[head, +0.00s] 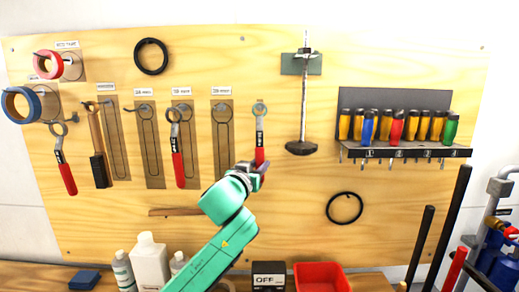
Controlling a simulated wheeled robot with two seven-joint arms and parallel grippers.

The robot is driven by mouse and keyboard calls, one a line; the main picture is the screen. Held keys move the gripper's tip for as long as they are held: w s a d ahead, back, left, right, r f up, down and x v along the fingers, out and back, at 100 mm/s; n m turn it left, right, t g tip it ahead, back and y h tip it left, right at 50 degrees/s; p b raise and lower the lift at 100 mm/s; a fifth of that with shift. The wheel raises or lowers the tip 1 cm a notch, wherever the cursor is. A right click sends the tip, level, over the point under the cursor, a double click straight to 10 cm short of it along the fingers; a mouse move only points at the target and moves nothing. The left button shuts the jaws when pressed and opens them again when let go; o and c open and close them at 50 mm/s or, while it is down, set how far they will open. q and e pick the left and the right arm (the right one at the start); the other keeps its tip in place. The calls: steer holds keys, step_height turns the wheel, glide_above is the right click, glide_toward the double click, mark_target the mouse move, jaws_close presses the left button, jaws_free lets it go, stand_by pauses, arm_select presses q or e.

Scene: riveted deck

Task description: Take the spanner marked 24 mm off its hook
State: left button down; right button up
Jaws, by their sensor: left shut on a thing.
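My left gripper (256,168) is shut on the lower red handle of a spanner (260,132), which stands upright with its ring end up. This spanner is in front of bare board, just right of an empty outlined panel (222,145) with a hook and a label above. Another red-handled spanner (178,150) hangs on a labelled hook to the left. A third one (63,160) hangs tilted at the far left. The label numbers are too small to read surely, so I cannot tell which spanner is marked 24 mm. My right gripper is out of view.
The wooden board (290,215) also holds a hammer (98,150), tape rolls (48,65), a long tool (303,110) and a screwdriver rack (400,150). Below are bottles (150,262), a red tray (320,277) and an OFF box (268,275). Dark bars (450,230) stand at the right.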

arm_select(q)
steer(key=shift+s+r, duration=0.1)
steer(key=shift+s, duration=0.1)
steer(key=s+b, duration=0.1)
steer(key=s, duration=1.4)
steer(key=shift+s+r, duration=0.15)
steer(key=shift+r, duration=0.05)
stand_by(0.8)
steer(key=shift+f, duration=0.1)
